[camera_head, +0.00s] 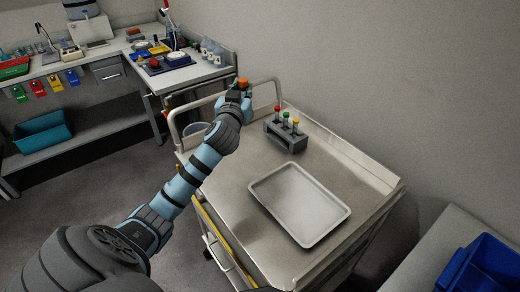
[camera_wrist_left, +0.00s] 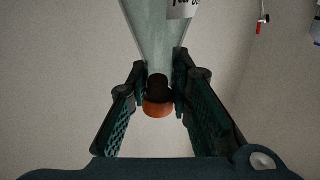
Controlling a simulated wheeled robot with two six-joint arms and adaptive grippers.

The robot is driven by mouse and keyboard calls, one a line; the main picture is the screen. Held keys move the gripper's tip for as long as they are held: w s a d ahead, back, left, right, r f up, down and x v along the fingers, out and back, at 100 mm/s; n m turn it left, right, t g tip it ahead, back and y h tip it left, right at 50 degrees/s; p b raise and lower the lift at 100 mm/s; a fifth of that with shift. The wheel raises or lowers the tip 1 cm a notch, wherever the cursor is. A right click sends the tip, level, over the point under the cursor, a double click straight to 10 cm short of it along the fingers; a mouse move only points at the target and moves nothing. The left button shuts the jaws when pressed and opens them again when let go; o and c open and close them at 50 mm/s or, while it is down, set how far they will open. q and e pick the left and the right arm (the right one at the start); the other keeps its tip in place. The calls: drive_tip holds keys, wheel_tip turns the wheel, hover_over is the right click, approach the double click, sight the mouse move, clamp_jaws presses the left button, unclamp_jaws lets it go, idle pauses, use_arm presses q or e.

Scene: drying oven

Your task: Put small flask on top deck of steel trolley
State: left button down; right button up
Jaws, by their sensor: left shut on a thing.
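My left gripper (camera_head: 238,95) is shut on the small flask, just below its orange cap (camera_head: 242,83). In the left wrist view the gripper (camera_wrist_left: 159,95) has its fingers on both sides of the neck. The flask's clear conical glass body (camera_wrist_left: 155,35) widens away from the cap and carries a white label with dark writing. In the head view the gripper hides most of the flask. They are at the far end of the steel trolley (camera_head: 235,190), near its rail; I cannot tell their height above the deck. My right gripper is not in view.
On the trolley's top deck are a pale shallow tray (camera_head: 335,212) and a grey rack (camera_head: 286,135) with coloured-capped tubes. Bare deck lies left of the tray. A rail (camera_head: 190,106) rises at the far end. A blue bin (camera_head: 485,268) stands at lower right; a lab bench fills the back left.

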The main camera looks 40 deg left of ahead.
use_arm(q)
wheel_tip(320, 180, down, 16)
drive_tip(key=b, duration=0.4)
drive_tip(key=shift+r+b, duration=0.25)
drive_tip(key=shift+b, duration=0.15)
drive_tip(key=shift+r, duration=0.1)
drive_tip(key=c, duration=1.5)
unclamp_jaws()
drive_tip(key=shift+o, duration=0.3)
drive_tip(key=shift+s+d, duration=0.15)
drive_tip(key=p+v, duration=0.1)
drive_tip(key=v, duration=1)
drive_tip(key=shift+s+d, duration=0.1)
drive_tip(key=shift+s, duration=0.25)
